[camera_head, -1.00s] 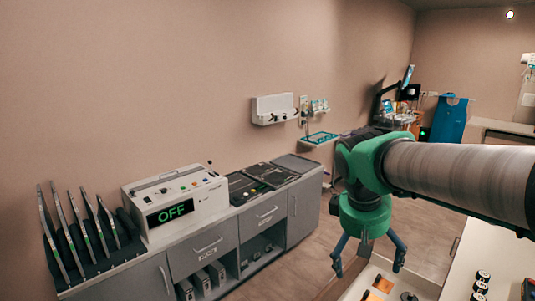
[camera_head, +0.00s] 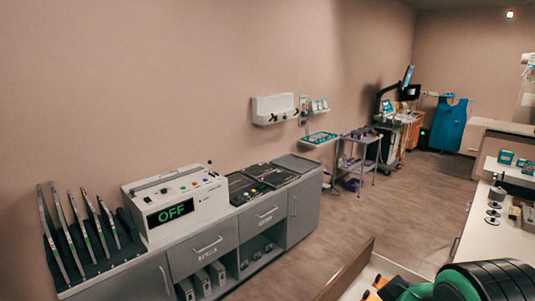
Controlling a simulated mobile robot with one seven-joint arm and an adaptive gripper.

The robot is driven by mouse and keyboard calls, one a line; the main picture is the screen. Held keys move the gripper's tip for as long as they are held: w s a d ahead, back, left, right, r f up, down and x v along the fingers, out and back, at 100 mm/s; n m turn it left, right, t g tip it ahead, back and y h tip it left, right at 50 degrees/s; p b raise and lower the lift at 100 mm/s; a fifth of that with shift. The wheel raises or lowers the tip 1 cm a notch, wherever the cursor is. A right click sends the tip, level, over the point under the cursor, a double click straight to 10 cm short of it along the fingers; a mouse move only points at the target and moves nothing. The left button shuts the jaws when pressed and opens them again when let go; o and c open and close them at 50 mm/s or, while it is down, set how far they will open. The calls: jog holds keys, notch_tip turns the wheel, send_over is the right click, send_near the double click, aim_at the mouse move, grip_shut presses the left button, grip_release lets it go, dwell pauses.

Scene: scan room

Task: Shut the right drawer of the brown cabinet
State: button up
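A pulled-out drawer with a brown front panel (camera_head: 347,270) and pale side walls shows at the bottom edge, right of centre. Small orange and dark items (camera_head: 375,288) lie inside it. Most of the drawer is cut off by the frame or hidden behind my arm. I cannot tell from this view whether it is the right drawer. My green and black arm covers the bottom right corner above the drawer. My gripper's fingers are out of view.
A grey cabinet (camera_head: 215,245) with an OFF device (camera_head: 174,207) stands along the left wall. Small stands (camera_head: 493,211) and boxes are on the white top. A trolley (camera_head: 360,160) stands farther back. The floor between is clear.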

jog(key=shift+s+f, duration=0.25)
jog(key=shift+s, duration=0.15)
